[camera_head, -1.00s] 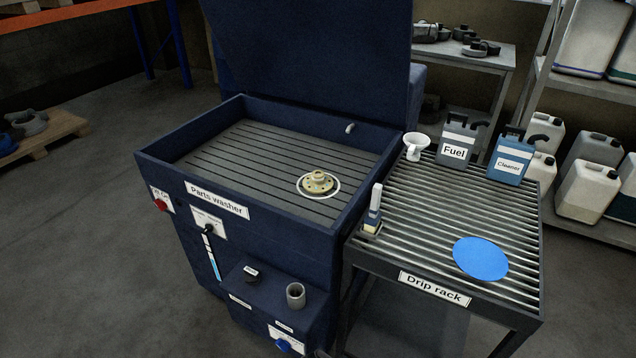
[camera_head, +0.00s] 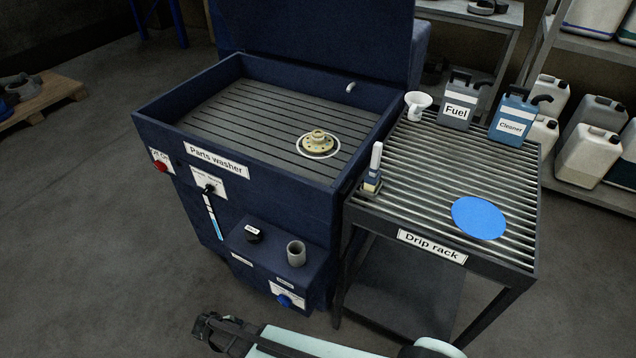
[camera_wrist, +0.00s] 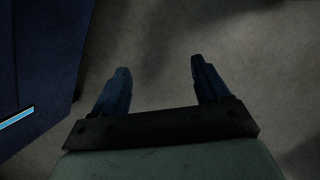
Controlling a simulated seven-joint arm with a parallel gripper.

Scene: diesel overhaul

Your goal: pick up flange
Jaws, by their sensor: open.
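The flange (camera_head: 318,142) is a tan, round, stepped part with a raised hub. It sits in the parts washer basin (camera_head: 250,118), inside a white ring marked on the slatted floor, toward the right front. My gripper (camera_head: 203,328) shows at the bottom of the head view, low in front of the washer and well apart from the flange. In the wrist view my gripper (camera_wrist: 158,80) has its two blue fingers spread, with only bare floor between them. The flange is not visible in the wrist view.
The washer's front wall and raised lid (camera_head: 315,40) bound the basin. The drip rack (camera_head: 420,190) at right holds a blue disc (camera_head: 478,217), a brush (camera_head: 373,168), a white funnel cup (camera_head: 417,104), a fuel can (camera_head: 458,100) and a cleaner can (camera_head: 513,118).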

